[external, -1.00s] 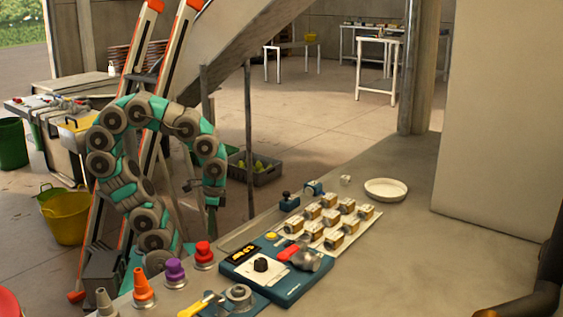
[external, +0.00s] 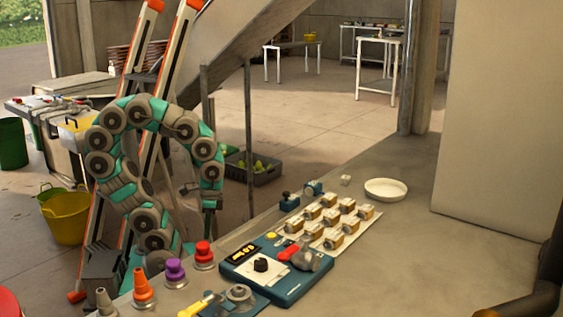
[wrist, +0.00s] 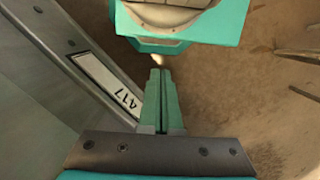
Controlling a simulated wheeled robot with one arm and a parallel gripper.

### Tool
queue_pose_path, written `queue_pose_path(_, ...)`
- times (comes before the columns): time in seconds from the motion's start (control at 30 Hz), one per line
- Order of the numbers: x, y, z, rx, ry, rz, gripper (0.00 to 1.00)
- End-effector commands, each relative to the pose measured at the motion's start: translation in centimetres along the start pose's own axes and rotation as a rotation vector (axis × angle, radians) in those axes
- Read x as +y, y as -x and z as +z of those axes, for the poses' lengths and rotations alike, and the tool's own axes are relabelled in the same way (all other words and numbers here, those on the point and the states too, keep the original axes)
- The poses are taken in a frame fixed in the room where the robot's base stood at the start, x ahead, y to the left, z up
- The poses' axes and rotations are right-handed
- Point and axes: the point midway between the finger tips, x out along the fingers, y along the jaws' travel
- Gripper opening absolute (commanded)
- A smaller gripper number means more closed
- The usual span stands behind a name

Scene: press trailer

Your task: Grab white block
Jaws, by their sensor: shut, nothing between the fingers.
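A small white block (external: 346,180) sits on the counter at the back, just left of the white round dish. My gripper (external: 210,222) hangs pointing down at the left side of the counter, well to the left of the block and apart from it. In the wrist view my gripper's green fingers (wrist: 160,85) are together with nothing between them. The block does not show in the wrist view.
A white dish (external: 386,189) is right of the block. A board of several small boxes (external: 331,217), a blue device (external: 272,270) and coloured nozzles (external: 174,270) stand on the counter (external: 400,260). The counter's right part is clear.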

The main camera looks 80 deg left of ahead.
Motion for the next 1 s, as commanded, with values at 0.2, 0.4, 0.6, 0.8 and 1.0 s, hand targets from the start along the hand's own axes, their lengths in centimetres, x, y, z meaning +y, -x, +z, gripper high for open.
queue_pose_path(0.2, 0.0, 0.0, 0.0, 0.0, 0.0, 0.0, 0.19)
queue_pose_path(0.4, 0.0, 0.0, 0.0, 0.0, 0.0, 0.0, 0.42)
queue_pose_path(0.6, 0.0, 0.0, 0.0, 0.0, 0.0, 0.0, 0.64)
queue_pose_path(0.8, 0.0, 0.0, 0.0, 0.0, 0.0, 0.0, 0.72)
queue_pose_path(1.0, -0.1, 0.3, -1.1, 0.019, -0.009, 0.002, 0.72)
